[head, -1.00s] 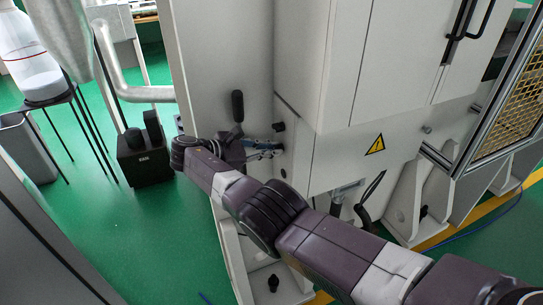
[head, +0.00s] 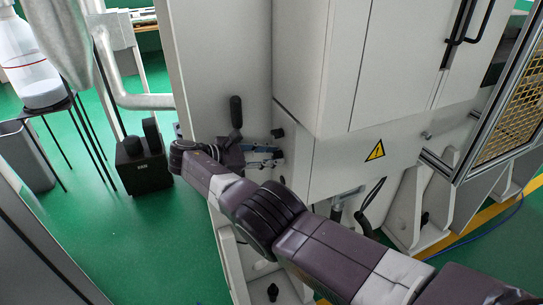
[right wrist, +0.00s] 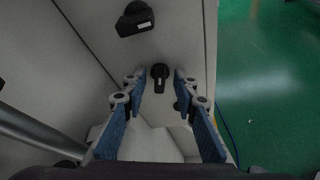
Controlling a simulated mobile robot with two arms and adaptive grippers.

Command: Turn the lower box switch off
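A dark rotary switch (right wrist: 160,72) on the grey box face shows in the right wrist view, between and just beyond the fingertips of my right gripper (right wrist: 159,84). Its short handle stands roughly upright in that view. A second dark switch (right wrist: 135,20) with a pale label sits above it, its handle lying nearly sideways. My right gripper (head: 272,156) has blue finger pads, is open, and is held close to the box face in the head view. One dark switch (head: 277,133) shows just above the fingers there. Contact with the lower switch cannot be told. My left gripper is not in view.
A grey cabinet (head: 310,70) with a yellow warning sign (head: 375,151) stands to the right of the gripper. A black box (head: 143,170) stands on the green floor to the left.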

